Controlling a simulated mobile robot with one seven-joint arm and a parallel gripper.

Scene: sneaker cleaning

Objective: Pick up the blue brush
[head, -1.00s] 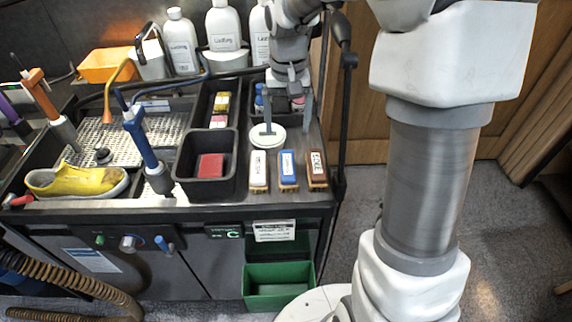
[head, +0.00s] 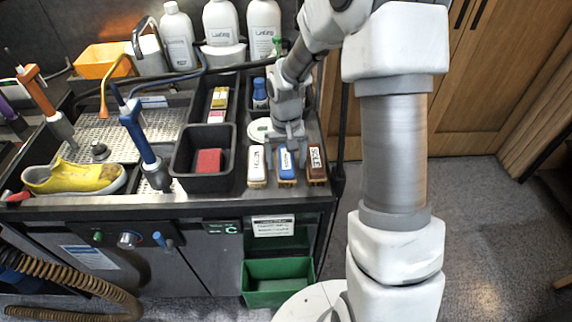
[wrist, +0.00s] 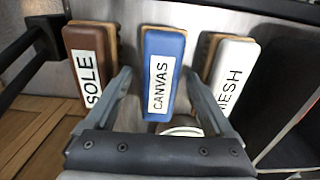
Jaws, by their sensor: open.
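The blue brush (head: 286,165), labelled CANVAS, lies between a white brush (head: 257,167) and a brown brush (head: 316,165) at the counter's front right. In the wrist view the blue brush (wrist: 163,70) is in the middle, with its near end between my two fingers. My gripper (wrist: 160,88) is open, one finger on each side of the blue brush. In the head view my gripper (head: 290,146) is over the brush's back end. I cannot tell whether the fingers touch it.
In the wrist view the brown SOLE brush (wrist: 92,62) and white MESH brush (wrist: 230,75) stand close beside my fingers. A black bin (head: 205,183) with a red block is left of the brushes. A white disc (head: 258,130) lies behind.

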